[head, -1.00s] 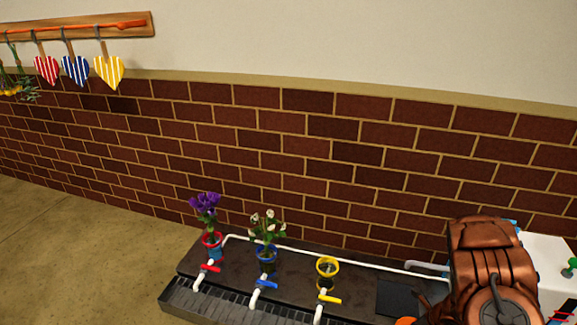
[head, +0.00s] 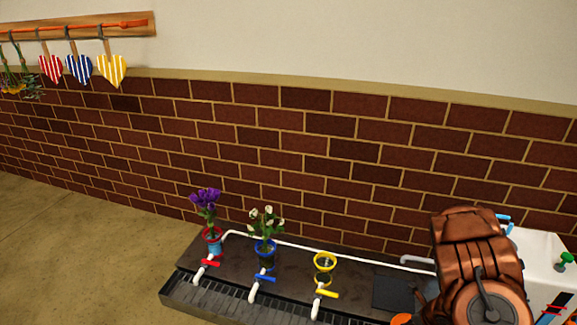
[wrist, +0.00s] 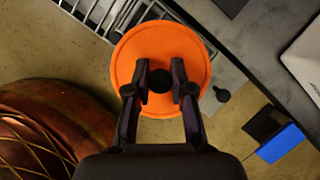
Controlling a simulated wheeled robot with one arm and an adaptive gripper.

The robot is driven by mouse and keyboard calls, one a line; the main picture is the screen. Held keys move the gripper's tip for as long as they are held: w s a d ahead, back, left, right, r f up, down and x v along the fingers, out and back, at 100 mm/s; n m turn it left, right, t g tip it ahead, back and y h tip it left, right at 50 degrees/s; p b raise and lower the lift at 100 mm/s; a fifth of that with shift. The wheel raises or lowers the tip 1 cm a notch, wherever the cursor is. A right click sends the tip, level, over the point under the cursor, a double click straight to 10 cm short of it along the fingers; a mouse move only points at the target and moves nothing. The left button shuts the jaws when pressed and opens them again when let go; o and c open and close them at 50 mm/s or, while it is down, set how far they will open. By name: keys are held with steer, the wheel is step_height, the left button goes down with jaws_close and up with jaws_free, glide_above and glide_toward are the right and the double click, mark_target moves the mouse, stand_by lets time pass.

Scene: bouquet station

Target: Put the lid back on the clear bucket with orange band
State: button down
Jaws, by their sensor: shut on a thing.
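An orange round lid (wrist: 125,80) with a black knob (wrist: 160,79) fills the upper middle of the wrist view. My gripper (wrist: 160,88) is shut on the lid, its two dark fingers on either side of the knob. In the head view a small part of an orange thing, likely this lid (head: 402,319), shows at the bottom edge beside my copper arm; the gripper itself is hidden there. I cannot make out the clear bucket with orange band in either view.
A dark bench with a slatted drain (head: 235,305) holds a red-rimmed pot of purple flowers (head: 213,241), a blue pot of white flowers (head: 265,252), and a yellow-rimmed pot (head: 325,263). White pipes with coloured taps run along it. A white box (head: 545,262) stands at right.

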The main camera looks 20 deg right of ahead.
steer(key=w+a+r+m+g+h, duration=0.1)
steer(key=w+a+r+m+g, duration=0.1)
steer(key=w+a+r+m, duration=0.6)
steer(key=w+a+r+m+g+h, duration=0.1)
steer(key=w+a+r+m+g, duration=0.1)
steer(key=w+a+r+m, duration=0.7)
steer(key=w+a+r+m+g+h, duration=0.1)
steer(key=w+a+r+m+g, duration=0.2)
steer(key=w+a+r+m, duration=0.5)
steer(key=shift+w+a+r+m+h, duration=0.35)
steer(key=shift+w+a+r, duration=0.8)
steer(key=shift+a+r, duration=5.95)
steer(key=shift+d+r, duration=0.55)
